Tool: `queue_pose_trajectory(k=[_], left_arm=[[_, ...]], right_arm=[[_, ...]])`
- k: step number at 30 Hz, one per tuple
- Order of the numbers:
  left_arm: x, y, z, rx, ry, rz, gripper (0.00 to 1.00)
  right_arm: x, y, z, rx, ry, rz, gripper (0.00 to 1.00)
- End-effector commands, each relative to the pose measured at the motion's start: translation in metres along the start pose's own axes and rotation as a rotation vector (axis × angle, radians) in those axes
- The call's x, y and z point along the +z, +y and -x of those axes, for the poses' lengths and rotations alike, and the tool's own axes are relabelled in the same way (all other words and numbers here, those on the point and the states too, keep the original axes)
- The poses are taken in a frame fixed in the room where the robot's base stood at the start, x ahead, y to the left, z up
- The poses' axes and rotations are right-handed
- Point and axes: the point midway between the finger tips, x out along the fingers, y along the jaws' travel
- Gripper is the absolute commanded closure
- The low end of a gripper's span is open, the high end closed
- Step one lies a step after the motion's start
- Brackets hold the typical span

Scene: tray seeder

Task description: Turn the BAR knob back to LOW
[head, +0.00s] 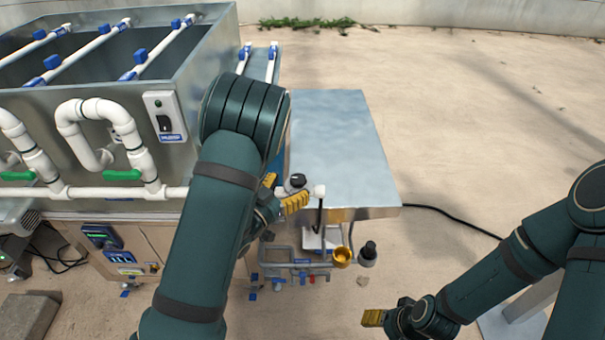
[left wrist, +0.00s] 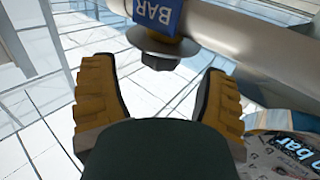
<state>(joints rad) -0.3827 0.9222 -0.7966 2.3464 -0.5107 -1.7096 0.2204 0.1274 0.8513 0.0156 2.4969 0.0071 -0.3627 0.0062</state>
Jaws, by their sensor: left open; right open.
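The BAR knob (left wrist: 158,52) is a dark knob with a wider disc, below a blue label reading BAR (left wrist: 155,14) on a grey metal pipe in the left wrist view. Its pointer and any LOW mark cannot be made out. My left gripper (left wrist: 157,88) is open, with a yellow-padded finger on either side and the knob ahead, centred in the gap and apart from both pads. In the head view, my left gripper (head: 282,191) is beside a small black-topped knob (head: 298,180), which may be the same one. My right gripper (head: 375,317) is open and empty, low at right.
A metal tank (head: 205,60) with white pipes and green-handled valves stands at left. A flat metal table (head: 340,140) is just right of my left gripper. A brass cup (head: 342,257) and a black-capped part (head: 368,252) sit below it. Open concrete floor lies at right.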

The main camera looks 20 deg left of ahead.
Motion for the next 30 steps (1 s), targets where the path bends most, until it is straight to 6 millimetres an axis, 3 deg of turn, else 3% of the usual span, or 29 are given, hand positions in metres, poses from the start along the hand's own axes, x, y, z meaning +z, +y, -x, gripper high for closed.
queue_pose_trajectory(k=[3,9,22,23,29,30], left_arm=[[0.0,0.001,-0.023,0.004,0.001,-0.003,0.25],[0.0,0.0,-0.047,0.002,-0.001,-0.001,0.25],[0.0,0.0,-0.057,-0.001,0.0,0.001,0.25],[0.0,0.0,-0.057,-0.001,0.0,0.001,0.28],[0.0,0.0,-0.056,0.0,0.0,0.001,0.98],[0.0,0.0,-0.056,0.0,0.0,0.001,1.0]], right_arm=[[-0.001,0.0,0.001,0.0,0.001,0.0,0.43],[-0.001,-0.001,0.001,0.0,0.002,0.0,0.43],[-0.001,-0.001,0.001,0.0,0.002,0.0,0.43],[-0.001,-0.001,0.001,0.0,0.002,0.0,0.43],[-0.001,-0.001,0.001,0.0,0.001,0.0,0.43],[-0.001,-0.001,0.001,0.0,0.001,0.0,0.43]])
